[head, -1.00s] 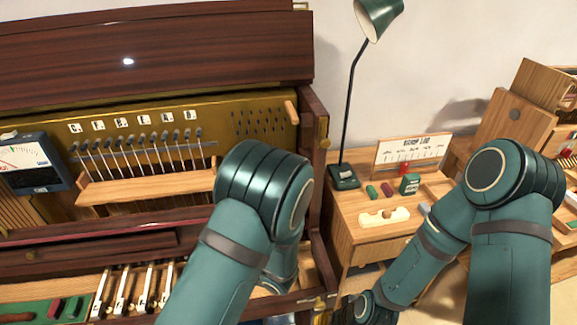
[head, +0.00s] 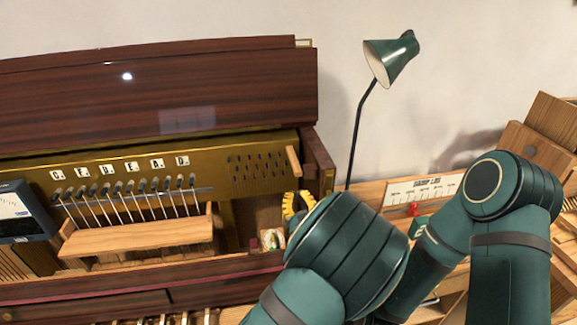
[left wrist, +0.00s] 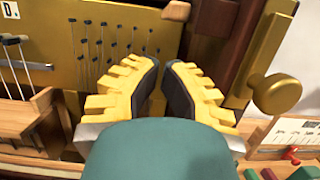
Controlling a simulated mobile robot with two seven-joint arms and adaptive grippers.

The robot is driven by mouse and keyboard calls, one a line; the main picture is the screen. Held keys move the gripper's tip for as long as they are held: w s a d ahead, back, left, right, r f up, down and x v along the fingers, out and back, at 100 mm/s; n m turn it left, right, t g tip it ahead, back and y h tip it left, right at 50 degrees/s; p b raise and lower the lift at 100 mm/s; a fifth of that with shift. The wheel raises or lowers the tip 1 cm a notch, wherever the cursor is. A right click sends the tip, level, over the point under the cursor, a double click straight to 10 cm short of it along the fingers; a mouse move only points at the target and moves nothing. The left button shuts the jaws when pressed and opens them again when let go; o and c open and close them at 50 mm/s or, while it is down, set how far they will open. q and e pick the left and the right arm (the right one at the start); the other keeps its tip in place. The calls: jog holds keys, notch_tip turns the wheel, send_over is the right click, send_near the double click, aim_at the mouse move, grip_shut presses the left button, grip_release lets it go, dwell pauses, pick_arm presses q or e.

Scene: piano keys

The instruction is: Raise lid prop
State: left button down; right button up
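The raised dark wood lid (head: 150,100) spans the top of the piano in the head view. A short light wooden bar (head: 293,160), which looks like the lid prop, stands tilted at the right end of the gold plate; its end also shows at the top of the left wrist view (left wrist: 177,11). My left gripper (head: 297,204) has yellow fingers and is just below the bar, apart from it. In the left wrist view its fingertips (left wrist: 162,66) are a narrow gap apart with nothing between them. My right gripper is out of view.
A brass knob (left wrist: 275,93) on the right cheek post is close beside the left fingers. A wooden rail (head: 140,243) with thin rods lies left. A green lamp (head: 392,58) and a white chart (head: 425,188) stand to the right.

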aim_at(294, 160)
pick_arm(q)
jog(key=x, duration=1)
jog(key=shift+p, duration=0.4)
jog(key=t+b, duration=0.1)
jog(key=b, duration=0.1)
jog(key=r+t+b, duration=0.1)
jog(key=t+b, duration=0.1)
jog(key=shift+w+r+y+b, duration=0.3)
jog(key=shift+w+b, duration=0.1)
jog(key=shift+r+t+b, duration=0.35)
jog(key=shift+r+t, duration=0.1)
jog(key=shift+t, duration=0.25)
jog(key=shift+r, duration=0.2)
jog(key=shift+f, duration=0.1)
